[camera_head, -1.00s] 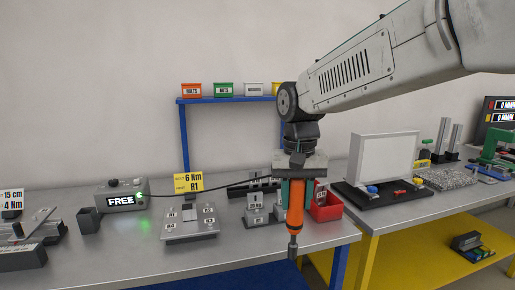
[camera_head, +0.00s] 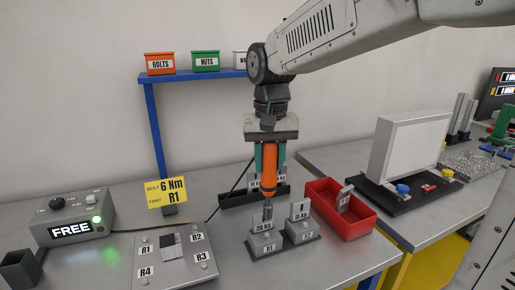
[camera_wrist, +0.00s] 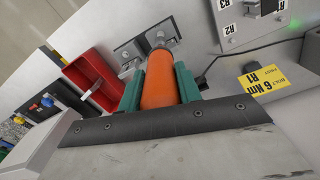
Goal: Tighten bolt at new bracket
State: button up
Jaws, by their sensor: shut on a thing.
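My gripper (camera_head: 269,158) is shut on an orange screwdriver-like tool (camera_head: 268,176), which hangs upright with its grey tip down. In the wrist view the orange tool (camera_wrist: 160,82) sits between two teal fingers. The tip is in front of or just over the small grey blocks marked 20 kg and R1 (camera_head: 267,244); I cannot tell whether it touches. A grey plate (camera_head: 178,268) with bolts at corners labelled R1, R2, R3 and R4 lies to the left of the tip. A yellow sign (camera_head: 167,192) behind it reads 6 Nm, R1.
A grey box (camera_head: 72,215) shows FREE with a green light; a dark cable runs from it. A red bin (camera_head: 345,222) stands right of the blocks. A white panel on a black base (camera_head: 410,150) stands farther right. A blue shelf (camera_head: 210,75) holds bins.

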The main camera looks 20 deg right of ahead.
aim_at(269, 186)
jog(key=shift+w+d, duration=0.1)
jog(key=shift+w, duration=0.25)
jog(key=shift+s, duration=0.1)
jog(key=shift+s+f, duration=0.1)
jog(key=shift+f, duration=3.45)
jog(key=shift+s+f, duration=0.15)
dwell(1.6)
jog(key=shift+r, duration=2.65)
